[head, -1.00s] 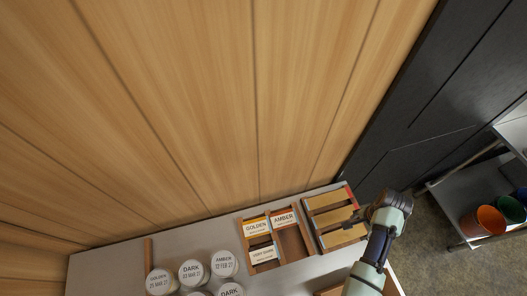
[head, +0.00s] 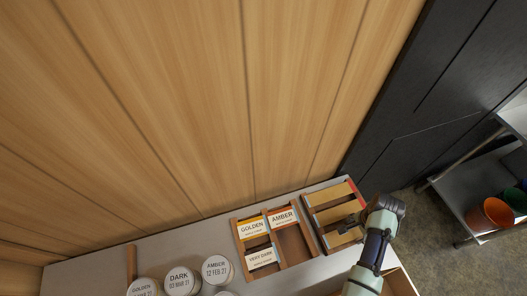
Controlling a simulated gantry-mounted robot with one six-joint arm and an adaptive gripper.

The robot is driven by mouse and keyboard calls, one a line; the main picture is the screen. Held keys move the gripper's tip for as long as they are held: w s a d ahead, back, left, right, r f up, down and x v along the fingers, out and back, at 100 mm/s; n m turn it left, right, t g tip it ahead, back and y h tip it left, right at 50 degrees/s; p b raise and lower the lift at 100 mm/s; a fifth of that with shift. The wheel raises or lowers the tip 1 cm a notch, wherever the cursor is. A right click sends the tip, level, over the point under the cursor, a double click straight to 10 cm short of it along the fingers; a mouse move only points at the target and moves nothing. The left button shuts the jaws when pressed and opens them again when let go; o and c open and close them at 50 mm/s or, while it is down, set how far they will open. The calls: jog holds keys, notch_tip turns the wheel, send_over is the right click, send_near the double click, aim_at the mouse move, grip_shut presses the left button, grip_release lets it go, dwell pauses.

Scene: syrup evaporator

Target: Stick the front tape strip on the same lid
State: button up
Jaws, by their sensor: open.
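A wooden rack (head: 305,208) at the right end of the shelf holds several tan tape strips, among them a back strip (head: 332,193) and a middle strip (head: 334,213). The front strip (head: 343,238) lies at the near end, beside my gripper. My gripper (head: 350,224) is over the rack's right side, open; its fingers are small and partly hidden by my wrist. White round lids marked DARK (head: 181,281), AMBER (head: 216,269) and GOLDEN (head: 143,289) are at the lower left. I cannot tell which lid is meant, and none visibly bears a strip.
A wooden tray (head: 278,261) left of the rack holds GOLDEN (head: 252,227), AMBER (head: 283,218) and VERY DARK (head: 262,258) labels. A wooden divider (head: 131,264) stands at the left. The wall rises behind the shelf. An orange bucket (head: 492,214) is far right.

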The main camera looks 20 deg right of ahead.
jog(key=c, duration=0.6)
notch_tip(320, 180, up, 8)
jog(key=p, duration=0.8)
jog(key=shift+c, duration=0.2)
